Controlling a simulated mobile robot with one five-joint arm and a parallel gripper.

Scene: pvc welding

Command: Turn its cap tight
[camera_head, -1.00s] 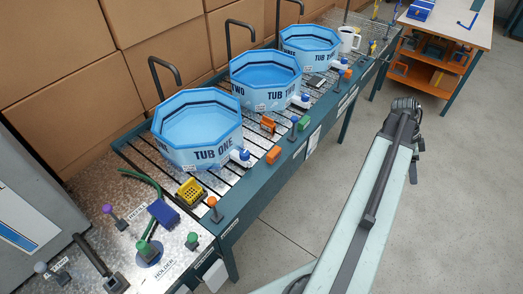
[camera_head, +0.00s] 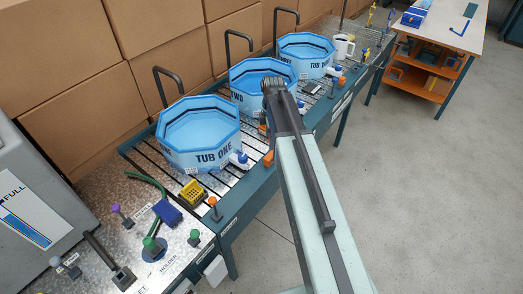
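Three blue octagonal tubs stand in a row on the slatted bench. Tub one (camera_head: 200,135) is nearest, tub two (camera_head: 245,88) is in the middle and the third tub (camera_head: 303,52) is farthest. Small blue-and-white fittings, which may be the caps, sit at the tubs' front feet: one by tub one (camera_head: 239,160) and one by the third tub (camera_head: 331,71). I cannot tell whether any is tight. My gripper (camera_head: 272,84) is at the far end of my raised arm, seen in front of tub two. It is seen from behind, its fingers hidden.
The teal bench rail (camera_head: 235,213) carries orange-topped levers (camera_head: 213,203). A yellow basket (camera_head: 192,193) and a blue block (camera_head: 167,212) lie near the front. A white mug (camera_head: 344,46) stands beyond the tubs. Cardboard boxes (camera_head: 90,75) line the back; the floor at right is clear.

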